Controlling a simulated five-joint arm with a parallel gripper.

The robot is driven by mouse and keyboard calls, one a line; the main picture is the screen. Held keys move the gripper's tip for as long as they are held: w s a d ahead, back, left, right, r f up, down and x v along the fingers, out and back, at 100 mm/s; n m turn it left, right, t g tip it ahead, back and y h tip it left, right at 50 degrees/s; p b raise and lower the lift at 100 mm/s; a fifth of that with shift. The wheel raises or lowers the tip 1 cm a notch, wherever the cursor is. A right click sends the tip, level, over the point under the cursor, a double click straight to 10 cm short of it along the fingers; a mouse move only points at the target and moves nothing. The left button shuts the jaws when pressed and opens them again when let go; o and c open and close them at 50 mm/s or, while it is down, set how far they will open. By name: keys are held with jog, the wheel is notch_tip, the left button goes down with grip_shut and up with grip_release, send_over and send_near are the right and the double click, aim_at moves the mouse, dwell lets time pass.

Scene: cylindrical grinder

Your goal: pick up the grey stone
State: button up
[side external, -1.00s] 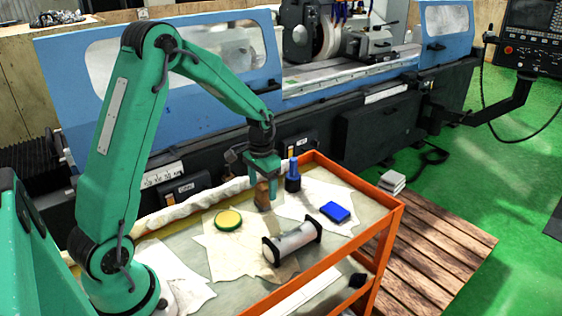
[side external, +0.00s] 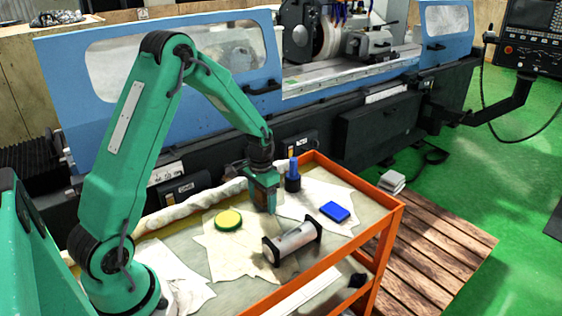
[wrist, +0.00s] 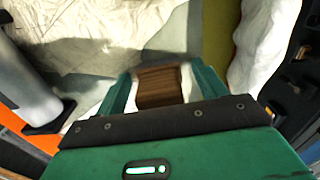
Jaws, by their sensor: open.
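No object that I can surely call the grey stone stands out on the cart. My gripper (side external: 264,200) is low over the cart's top, pointing down, between the green-and-yellow round tin and the blue bottle. In the wrist view its two green fingers (wrist: 163,72) are apart, one on each side of a brown wood-grained block (wrist: 160,87). I cannot tell whether they touch it. In the side view the fingers largely hide the block. A pale grey cylinder with black ends (side external: 294,241) lies nearer the camera, and its end shows at left in the wrist view (wrist: 28,98).
The orange cart (side external: 385,226) carries the round tin (side external: 228,220), a blue bottle (side external: 292,177), a blue block (side external: 335,212) and crumpled cloths. A small grey stack (side external: 392,181) lies on the wooden pallet beside the cart. The grinder (side external: 370,135) stands behind.

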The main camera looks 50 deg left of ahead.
jog(key=shift+c, duration=0.4)
jog(key=c, duration=1.1)
jog(key=shift+o, duration=0.2)
jog(key=shift+r, duration=0.1)
jog(key=shift+r, duration=0.8)
notch_tip(320, 180, up, 2)
jog(key=shift+r, duration=0.25)
jog(key=s+d+r, duration=0.2)
jog(key=d+r, duration=0.4)
jog(key=d, duration=0.5)
jog(key=shift+s+d+r, duration=0.2)
jog(key=shift+s+r, duration=0.1)
jog(key=shift+r, duration=0.05)
